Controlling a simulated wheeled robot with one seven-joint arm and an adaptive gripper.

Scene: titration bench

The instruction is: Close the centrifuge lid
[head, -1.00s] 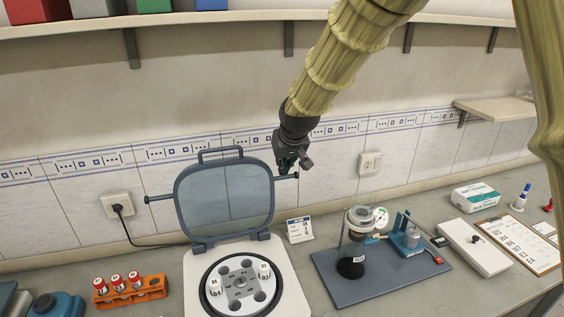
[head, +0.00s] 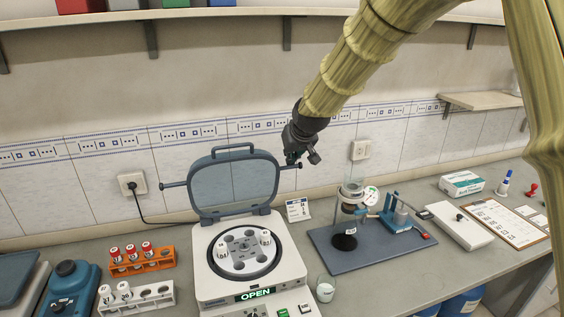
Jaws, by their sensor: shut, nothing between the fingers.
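The centrifuge (head: 290,264) is white and stands on the bench, with its display reading OPEN. Its blue-grey lid (head: 233,185) stands raised at the back, with a handle (head: 233,149) on top and a dark peg sticking out on each side. The rotor (head: 243,253) is exposed and holds white-capped tubes. My gripper (head: 303,160) is shut and empty at the right-hand peg (head: 290,166) of the lid. I cannot tell whether it touches the peg.
An orange rack (head: 146,266) and a white rack (head: 160,297) with tubes stand left of the centrifuge. A small cup (head: 325,288) and a titration stand on a dark board (head: 350,262) are to the right. A shelf (head: 220,15) runs above.

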